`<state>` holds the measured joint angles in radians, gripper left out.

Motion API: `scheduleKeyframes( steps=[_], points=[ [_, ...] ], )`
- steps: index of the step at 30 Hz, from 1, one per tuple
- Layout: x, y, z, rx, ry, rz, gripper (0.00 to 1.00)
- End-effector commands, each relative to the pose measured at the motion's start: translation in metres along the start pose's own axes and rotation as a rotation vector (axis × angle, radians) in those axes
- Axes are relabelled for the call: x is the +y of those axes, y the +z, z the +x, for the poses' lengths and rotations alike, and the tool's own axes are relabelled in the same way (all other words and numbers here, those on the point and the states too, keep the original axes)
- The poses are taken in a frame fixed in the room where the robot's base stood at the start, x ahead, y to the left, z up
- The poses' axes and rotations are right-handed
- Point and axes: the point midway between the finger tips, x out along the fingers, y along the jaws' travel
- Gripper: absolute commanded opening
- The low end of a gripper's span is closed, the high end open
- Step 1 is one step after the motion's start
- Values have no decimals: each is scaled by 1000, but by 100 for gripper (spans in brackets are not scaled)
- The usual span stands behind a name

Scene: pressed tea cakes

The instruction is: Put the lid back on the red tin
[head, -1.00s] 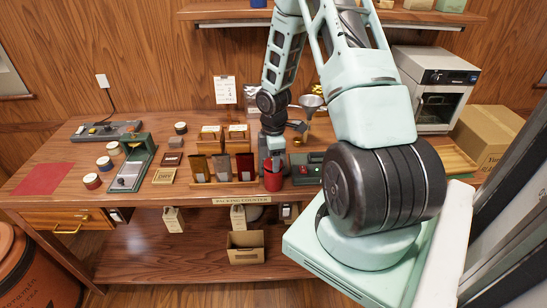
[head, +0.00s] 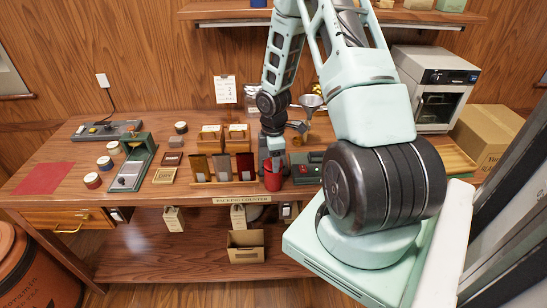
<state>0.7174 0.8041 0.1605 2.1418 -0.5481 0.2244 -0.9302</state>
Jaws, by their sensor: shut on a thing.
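The red tin (head: 273,181) stands near the front edge of the counter, right of the row of small packets. My gripper (head: 275,163) points down directly over the tin's mouth, with its fingertips at about rim height. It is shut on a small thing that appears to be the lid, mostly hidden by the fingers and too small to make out. I cannot tell whether the lid touches the rim.
Upright packets in a wooden rack (head: 222,181) stand close left of the tin. A dark green device (head: 306,168) is close on its right. A metal funnel (head: 310,102) stands behind. A green-framed scale (head: 132,168) and several small round tins are further left.

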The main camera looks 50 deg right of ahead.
Motion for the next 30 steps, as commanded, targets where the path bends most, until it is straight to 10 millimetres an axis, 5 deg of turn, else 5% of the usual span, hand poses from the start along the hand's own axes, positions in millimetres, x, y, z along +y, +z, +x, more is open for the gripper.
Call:
scheduleKeyframes(
  steps=[26, 27, 30],
  points=[
    [0, 0, 0, 0, 0, 0, 34],
    [0, 0, 0, 0, 0, 0, 58],
    [0, 0, 0, 0, 0, 0, 80]
  ],
)
